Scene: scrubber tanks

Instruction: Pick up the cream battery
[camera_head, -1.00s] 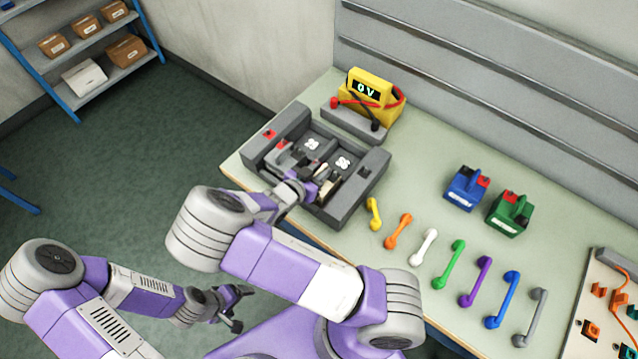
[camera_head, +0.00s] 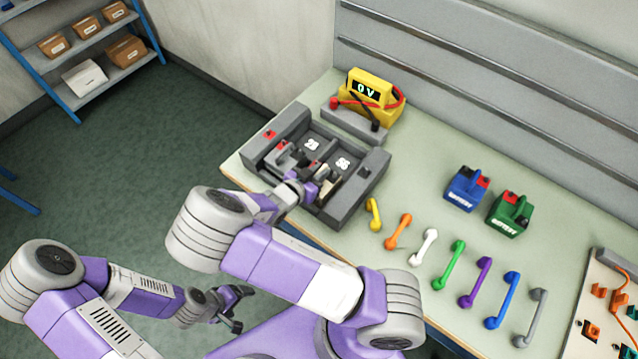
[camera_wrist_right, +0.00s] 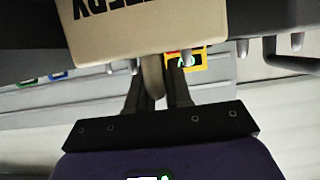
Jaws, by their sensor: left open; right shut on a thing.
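The cream battery (camera_wrist_right: 165,28) fills the top of the right wrist view, with dark upside-down lettering on its face. In the head view only a small part of the battery (camera_head: 329,184) shows, in the grey two-bay tray (camera_head: 366,184). In the head view my right gripper (camera_head: 312,183) is at the tray, partly hidden by my arm. My left gripper (camera_head: 236,306) is open and empty, low over the floor in front of the bench.
A yellow meter (camera_head: 370,88) reading 0 V stands behind the tray. A blue battery (camera_head: 466,190) and a green battery (camera_head: 510,214) stand to the right. Several coloured handles, from yellow (camera_head: 373,214) to grey (camera_head: 531,318), line the bench front.

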